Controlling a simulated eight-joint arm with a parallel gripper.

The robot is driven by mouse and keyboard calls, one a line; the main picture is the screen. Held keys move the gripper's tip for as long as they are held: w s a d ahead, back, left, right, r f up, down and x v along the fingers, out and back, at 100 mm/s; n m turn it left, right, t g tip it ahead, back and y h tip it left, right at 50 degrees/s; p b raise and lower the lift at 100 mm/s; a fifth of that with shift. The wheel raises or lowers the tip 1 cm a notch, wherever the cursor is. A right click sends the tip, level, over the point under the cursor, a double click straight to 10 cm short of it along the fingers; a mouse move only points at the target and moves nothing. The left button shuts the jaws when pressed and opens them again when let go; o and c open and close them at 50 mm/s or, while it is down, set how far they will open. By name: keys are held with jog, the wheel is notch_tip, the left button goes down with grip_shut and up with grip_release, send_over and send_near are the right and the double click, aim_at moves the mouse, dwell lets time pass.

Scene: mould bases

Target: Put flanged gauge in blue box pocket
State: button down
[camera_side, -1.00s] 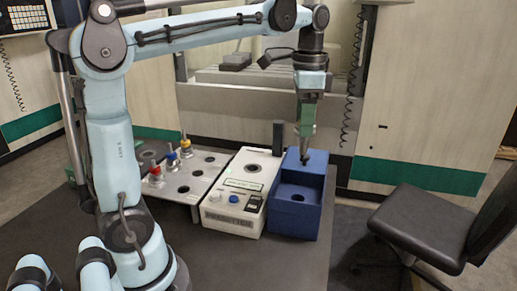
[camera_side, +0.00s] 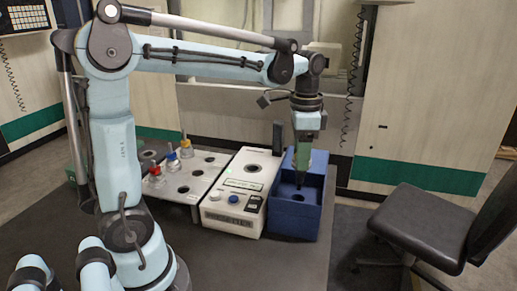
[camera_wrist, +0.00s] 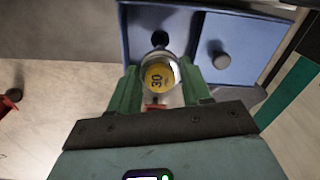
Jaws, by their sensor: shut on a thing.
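My gripper (camera_side: 302,160) is over the blue box (camera_side: 295,223) at the right end of the row in the side view. In the wrist view its green fingers (camera_wrist: 157,92) are shut on the flanged gauge (camera_wrist: 158,76), a round metal piece with a yellow label reading 30. The dark lower end of the gauge (camera_side: 299,184) points down over the box's recessed part. In the side view, a dark round hole (camera_side: 297,197) shows in the box just in front of the tip. I cannot tell whether the gauge touches the box.
A white instrument box (camera_side: 232,217) with knobs stands directly left of the blue box. Left of that, a grey rack (camera_side: 183,192) holds several gauges with coloured tops. A black chair (camera_side: 420,225) is at the right. The dark front table (camera_side: 255,265) is clear.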

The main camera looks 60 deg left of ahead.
aim_at(299, 183)
jog(key=shift+f, duration=4.6)
jog(key=shift+c, duration=2.1)
grip_release()
jog(key=shift+r, duration=0.15)
notch_tip(299, 183, up, 12)
jog(key=shift+f, duration=0.1)
